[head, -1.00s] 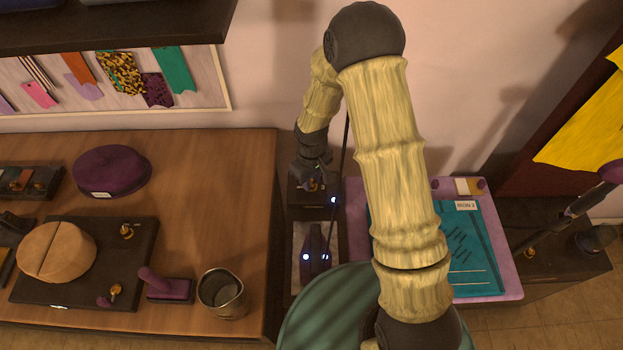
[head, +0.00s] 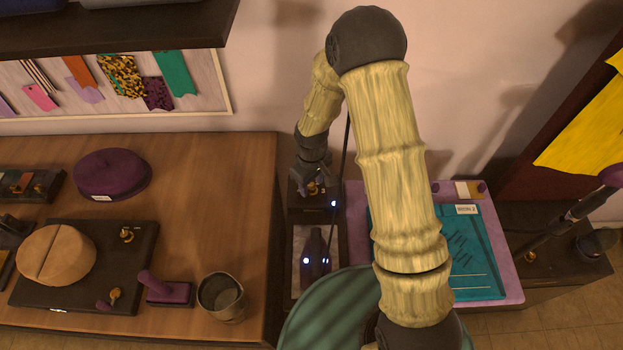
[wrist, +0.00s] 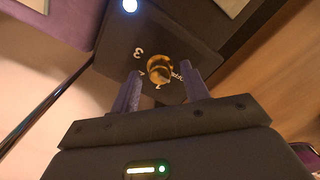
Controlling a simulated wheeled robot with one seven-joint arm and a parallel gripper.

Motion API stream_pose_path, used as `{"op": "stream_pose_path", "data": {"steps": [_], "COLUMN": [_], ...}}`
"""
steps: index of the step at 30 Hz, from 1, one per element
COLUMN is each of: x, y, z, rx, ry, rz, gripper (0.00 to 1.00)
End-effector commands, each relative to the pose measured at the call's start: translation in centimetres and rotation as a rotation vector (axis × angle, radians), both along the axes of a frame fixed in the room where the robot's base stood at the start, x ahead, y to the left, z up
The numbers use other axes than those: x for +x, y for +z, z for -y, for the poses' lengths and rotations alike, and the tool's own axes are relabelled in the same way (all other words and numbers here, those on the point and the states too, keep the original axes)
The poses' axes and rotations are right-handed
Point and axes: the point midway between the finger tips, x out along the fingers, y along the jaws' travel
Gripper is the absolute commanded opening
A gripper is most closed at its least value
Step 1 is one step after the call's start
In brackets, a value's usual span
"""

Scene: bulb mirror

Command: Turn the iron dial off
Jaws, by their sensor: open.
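The iron dial, a small brass knob (wrist: 160,72), sits on a dark panel (wrist: 182,30) with pale number marks around it in the wrist view. A "3" is readable; the other marks are partly hidden. In the head view the knob (head: 314,188) shows just below my gripper (head: 313,184). In the wrist view my gripper (wrist: 160,95) is open, with one finger on each side of the knob's near side. I cannot tell whether the fingers touch it. A dark iron (head: 316,250) stands on a pale plate in front of the panel.
A lit indicator (wrist: 129,5) shines on the panel. A wooden counter (head: 215,170) stands close on the left, with a metal cup (head: 222,297) near its edge. A purple ironing board (head: 510,275) with teal cloth (head: 480,250) lies to the right. A thin dark cord (wrist: 45,110) runs beside the panel.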

Motion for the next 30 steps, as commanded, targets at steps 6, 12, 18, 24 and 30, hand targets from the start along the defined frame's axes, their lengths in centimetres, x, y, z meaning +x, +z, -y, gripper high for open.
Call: {"op": "stream_pose_path", "data": {"steps": [6,12,18,24,30], "x": [0.0,0.1,0.1,0.1,0.1], "y": [1.1,4.1,7.9,11.9,15.6], "z": [0.0,0.0,0.0,0.0,0.0], "rx": [0.001,0.001,0.001,0.002,0.001], "ry": [-0.001,-0.003,-0.003,-0.002,-0.001], "rz": [0.001,0.004,0.004,0.005,0.004], "gripper": [0.46,0.46,0.46,0.46,0.46]}}
